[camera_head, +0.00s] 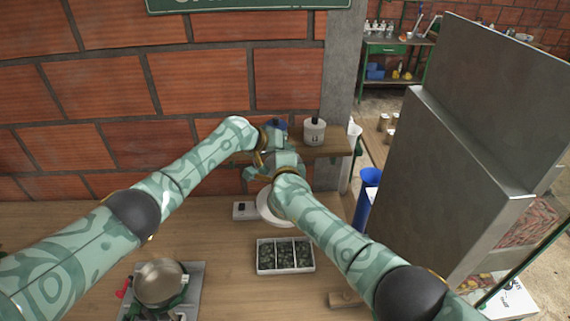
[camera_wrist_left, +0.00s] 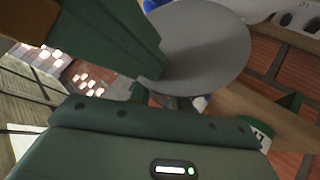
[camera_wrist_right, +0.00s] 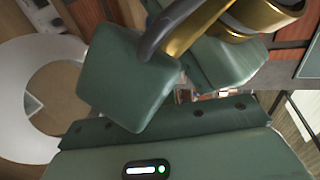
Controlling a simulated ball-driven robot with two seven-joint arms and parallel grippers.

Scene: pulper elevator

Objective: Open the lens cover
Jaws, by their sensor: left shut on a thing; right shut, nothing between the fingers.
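A white ring (camera_head: 268,207), which appears to be the magnifier's round frame, shows partly behind my right arm in the head view. It is also at the left of the right wrist view (camera_wrist_right: 22,120), with wood visible through its middle. A grey round disc (camera_wrist_left: 208,48), likely the lens cover, fills the upper middle of the left wrist view, against the left fingers. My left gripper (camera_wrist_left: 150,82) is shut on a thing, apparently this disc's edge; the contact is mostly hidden. My right gripper (camera_wrist_right: 165,95) is shut and empty, close beside the left one; its fingertips are partly hidden.
A white tray with dark contents (camera_head: 286,271) sits on the wooden table. A pan on a scale-like stand (camera_head: 160,283) is at front left. A small white box (camera_head: 244,211) lies beside the ring. A lidded pot (camera_head: 315,132) stands on the shelf. A large grey panel (camera_head: 455,190) rises right.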

